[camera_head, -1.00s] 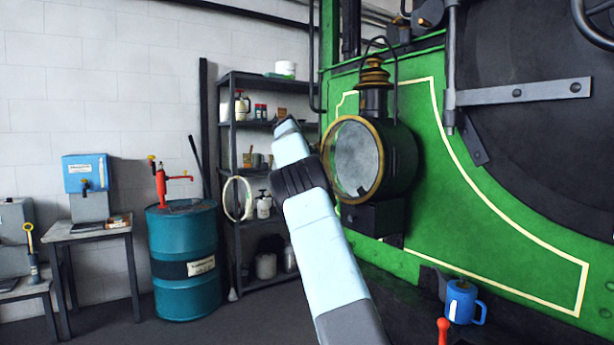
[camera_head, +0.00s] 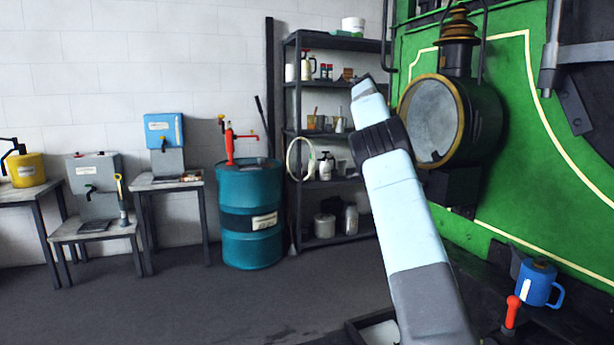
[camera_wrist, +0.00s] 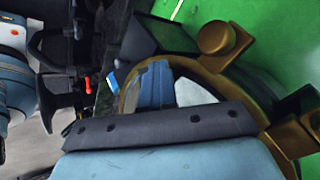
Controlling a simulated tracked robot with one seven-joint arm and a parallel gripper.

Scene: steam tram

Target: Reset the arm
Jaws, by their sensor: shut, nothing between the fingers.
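My arm (camera_head: 400,215) rises through the right half of the head view, pale blue with a dark joint band. Its top end is beside the left rim of a brass-rimmed lamp (camera_head: 432,125), and no fingers can be made out there. In the wrist view my gripper (camera_wrist: 155,68) is shut and empty, its blue-grey fingers side by side beyond a dark bar. The lamp's brass rim (camera_wrist: 128,98) and glass lie behind the fingers. I cannot tell whether the gripper touches the lamp.
The lamp is mounted on a green panel (camera_head: 515,140). A blue mug (camera_head: 538,283) and a red-knobbed lever (camera_head: 512,312) are at lower right. A shelf rack (camera_head: 330,85), a teal drum (camera_head: 250,215) and small tables (camera_head: 175,184) line the back wall. The floor at left is clear.

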